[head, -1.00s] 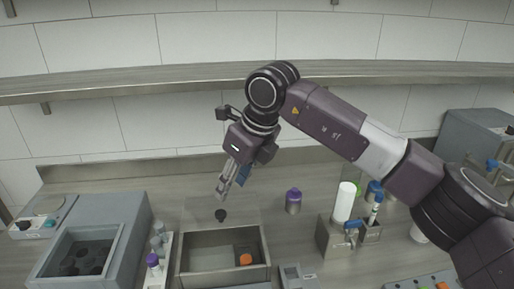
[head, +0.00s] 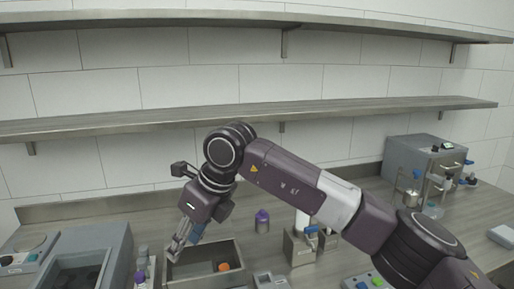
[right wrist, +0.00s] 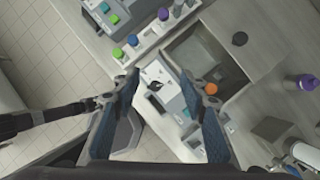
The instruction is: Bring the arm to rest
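My right gripper (head: 178,247) hangs from the arm that comes in from the right, over the bench by the left end of the open steel box (head: 238,247). In the right wrist view its two fingers (right wrist: 163,86) stand apart, with nothing held between them. A dark arm part (right wrist: 50,120), probably of my left arm, shows at the left of that view; its tip is hidden behind a finger. An orange cap (head: 223,267) shows inside the box.
A grey machine (head: 110,245) stands at the left, and a purple-capped bottle (head: 262,221) behind the box. Another grey machine (head: 415,160) stands at the back right. A shelf (head: 330,107) runs along the wall above the arm. Bare bench (head: 455,225) shows at the right.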

